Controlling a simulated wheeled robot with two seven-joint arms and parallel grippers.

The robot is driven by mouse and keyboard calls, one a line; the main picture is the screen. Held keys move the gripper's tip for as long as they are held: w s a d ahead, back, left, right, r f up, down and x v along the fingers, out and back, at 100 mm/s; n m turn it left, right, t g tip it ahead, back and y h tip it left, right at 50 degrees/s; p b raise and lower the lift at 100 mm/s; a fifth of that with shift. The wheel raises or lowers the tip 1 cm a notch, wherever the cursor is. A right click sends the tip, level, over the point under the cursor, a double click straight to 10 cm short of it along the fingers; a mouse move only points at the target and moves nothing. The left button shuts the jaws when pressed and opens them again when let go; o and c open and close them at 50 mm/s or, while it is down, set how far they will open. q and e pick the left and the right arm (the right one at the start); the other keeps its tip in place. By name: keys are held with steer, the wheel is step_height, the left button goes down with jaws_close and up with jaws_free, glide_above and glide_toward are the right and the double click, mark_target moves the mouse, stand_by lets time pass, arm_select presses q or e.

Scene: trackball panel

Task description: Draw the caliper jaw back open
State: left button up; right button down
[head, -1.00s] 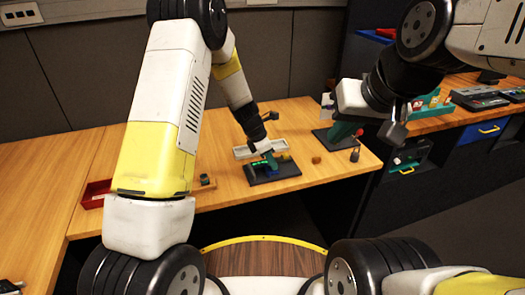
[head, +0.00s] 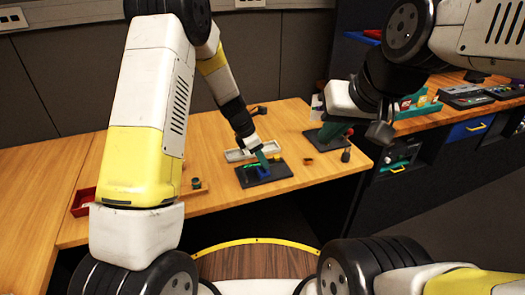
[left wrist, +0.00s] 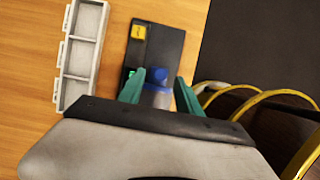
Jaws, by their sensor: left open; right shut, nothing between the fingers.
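A black base plate (head: 283,172) lies on the wooden bench and carries the small fixture; it also shows in the left wrist view (left wrist: 165,45). On it, the left wrist view shows a round blue knob (left wrist: 160,75) on a pale bluish block, a yellow block (left wrist: 138,31) farther up and a green bit at the left finger. I cannot tell which part is the caliper jaw. My left gripper (head: 262,158) is open, its teal fingers either side of the knob (left wrist: 158,92); contact is unclear.
A pale compartment tray (head: 237,154) lies just behind the plate; it is at left in the wrist view (left wrist: 82,50). A small brown block (head: 308,161) and a grey cylinder (head: 346,156) stand to the right. A red tray (head: 82,203) is at the left bench edge.

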arm_select(q)
steer(key=shift+v, duration=2.35)
steer(key=s+a+r+m+t, duration=0.1)
steer(key=s+a+r+m, duration=0.4)
steer(key=r, duration=0.4)
steer(key=s+a+r+m+t, duration=0.1)
steer(key=s+a+r+m, duration=0.1)
steer(key=s+r+m, duration=0.6)
steer(key=s+a+r+m+t+y, duration=0.1)
steer(key=s+a+r+m, duration=0.2)
steer(key=s, duration=0.4)
steer(key=s+a+r+m+t+y, duration=0.1)
steer(key=s+a+r+m, duration=0.2)
steer(key=s+m, duration=0.3)
steer(key=shift+s+a+t, duration=0.4)
steer(key=shift+s+a, duration=0.3)
steer(key=shift+a, duration=0.05)
